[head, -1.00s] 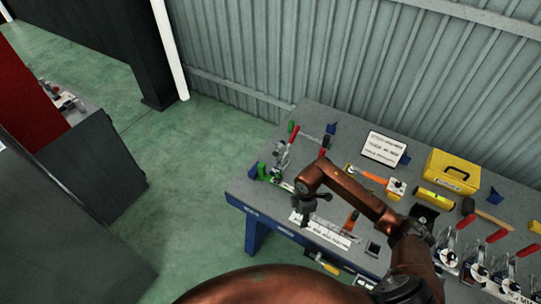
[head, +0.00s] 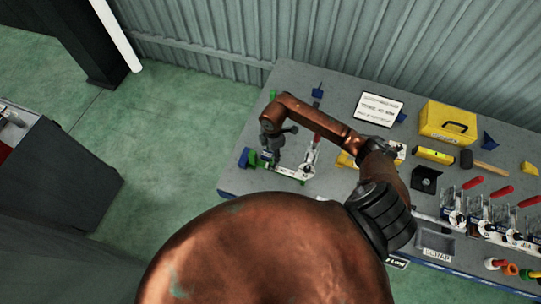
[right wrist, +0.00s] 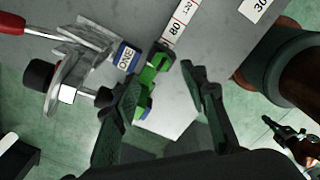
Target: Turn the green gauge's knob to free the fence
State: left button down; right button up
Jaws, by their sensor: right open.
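The green gauge (right wrist: 152,75) shows in the right wrist view at the end of a white numbered strip (right wrist: 178,25), on the grey table. In the head view a small green part of the gauge (head: 252,158) shows beside my gripper, and the rest is hidden. I cannot make out its knob clearly. My right gripper (right wrist: 160,78) is open, its fingers on either side of the green gauge in the right wrist view; I cannot tell whether they touch it. It also shows in the head view (head: 268,156), pointing down at the table's left end.
A metal clamp (right wrist: 72,75) with a red handle stands close left of my fingers in the right wrist view, beside a blue "ONE" tag (right wrist: 127,57). Left of the table is open floor.

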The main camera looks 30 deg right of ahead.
jog(key=shift+s+f+p, duration=0.1)
jog(key=shift+f+p, duration=0.35)
jog(key=shift+f, duration=2.65)
grip_shut()
